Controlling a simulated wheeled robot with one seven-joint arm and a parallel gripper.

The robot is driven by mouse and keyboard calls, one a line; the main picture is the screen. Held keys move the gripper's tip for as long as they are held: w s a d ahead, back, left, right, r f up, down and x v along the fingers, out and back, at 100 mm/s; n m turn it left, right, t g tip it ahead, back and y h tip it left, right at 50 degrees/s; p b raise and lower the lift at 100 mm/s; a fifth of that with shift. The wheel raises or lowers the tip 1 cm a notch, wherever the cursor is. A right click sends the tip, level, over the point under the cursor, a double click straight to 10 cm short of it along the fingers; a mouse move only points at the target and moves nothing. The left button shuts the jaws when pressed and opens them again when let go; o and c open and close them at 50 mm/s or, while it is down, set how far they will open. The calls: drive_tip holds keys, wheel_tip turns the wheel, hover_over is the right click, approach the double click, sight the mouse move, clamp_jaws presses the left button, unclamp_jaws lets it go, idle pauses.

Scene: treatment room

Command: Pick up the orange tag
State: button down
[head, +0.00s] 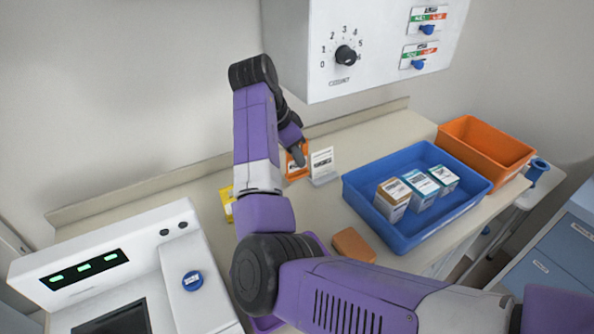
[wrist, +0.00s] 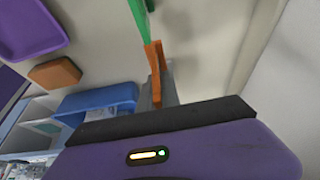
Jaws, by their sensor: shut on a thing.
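The orange tag (head: 292,172) stands upright near the back of the counter in the head view, partly hidden by my gripper. In the wrist view the orange tag (wrist: 155,62) shows edge-on at the fingers. My gripper (head: 298,157) reaches down to its upper part and is shut on it. The fingers also show in the wrist view (wrist: 158,92). I cannot tell whether the tag's base touches the counter.
A white tag (head: 322,164) stands close to its right; a yellow tag (head: 227,204) is left. A green piece (wrist: 138,12) lies beyond it. A blue bin (head: 356,197) with three boxes, an orange bin (head: 465,140) and a brown block (head: 353,245) are right. A control box (head: 300,60) hangs above.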

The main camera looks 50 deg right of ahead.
drive_tip(key=s+a, duration=0.2)
drive_tip(key=s, duration=0.7)
drive_tip(key=s+a+r, duration=0.1)
drive_tip(key=s+a, duration=0.2)
drive_tip(key=s, duration=0.7)
drive_tip(key=shift+a+r, duration=0.15)
drive_tip(key=shift+a, duration=0.05)
